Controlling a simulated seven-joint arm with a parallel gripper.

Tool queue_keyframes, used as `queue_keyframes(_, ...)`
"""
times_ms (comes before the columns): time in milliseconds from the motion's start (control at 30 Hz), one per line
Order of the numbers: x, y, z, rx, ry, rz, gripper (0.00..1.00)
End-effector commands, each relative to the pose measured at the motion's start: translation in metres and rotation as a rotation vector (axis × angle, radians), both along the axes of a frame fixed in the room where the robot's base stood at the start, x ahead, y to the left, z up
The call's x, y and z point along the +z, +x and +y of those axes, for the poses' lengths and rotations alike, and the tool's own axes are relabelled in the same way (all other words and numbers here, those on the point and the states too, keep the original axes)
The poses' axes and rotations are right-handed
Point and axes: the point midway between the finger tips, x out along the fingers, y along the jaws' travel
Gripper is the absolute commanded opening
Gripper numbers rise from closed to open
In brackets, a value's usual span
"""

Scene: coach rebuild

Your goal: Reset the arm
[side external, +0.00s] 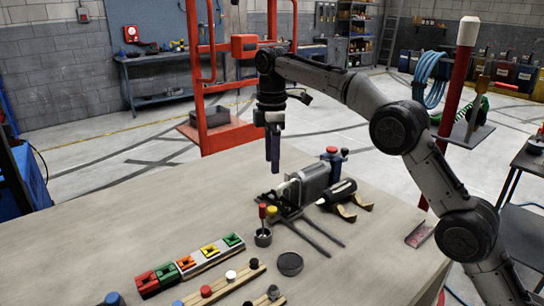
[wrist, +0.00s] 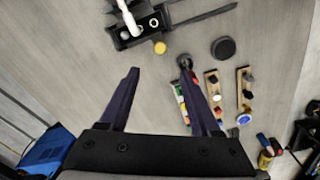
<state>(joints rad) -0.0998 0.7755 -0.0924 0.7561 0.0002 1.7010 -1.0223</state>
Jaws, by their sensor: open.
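My gripper (side external: 273,165) hangs pointing down above the wooden table (side external: 110,225), to the left of a grey metal device (side external: 312,180). The wrist view shows its two dark fingers (wrist: 160,70) spread apart with only bare tabletop between them. It holds nothing. My arm reaches in from the right side of the table.
A small cup (side external: 263,238) holds red- and yellow-topped sticks beside a dark disc (side external: 289,264). A row of coloured blocks (side external: 190,262) and wooden strips with knobs (side external: 225,287) lie at the front. A dark-handled tool (side external: 340,192) lies by the device. The left tabletop is clear.

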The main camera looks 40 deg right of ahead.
Motion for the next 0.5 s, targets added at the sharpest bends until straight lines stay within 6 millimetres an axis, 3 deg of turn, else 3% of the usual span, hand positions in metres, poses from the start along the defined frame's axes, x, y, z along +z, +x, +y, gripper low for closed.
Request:
queue_keyframes(167,0.000,0.000,0.000,0.000,0.000,0.000,0.64)
queue_keyframes(267,0.009,-0.001,-0.002,-0.004,0.001,-0.018,0.64)
queue_keyframes(367,0.041,-0.010,-0.006,-0.010,0.006,-0.074,0.64)
queue_keyframes(500,0.093,-0.047,-0.016,-0.022,0.012,-0.134,0.64)
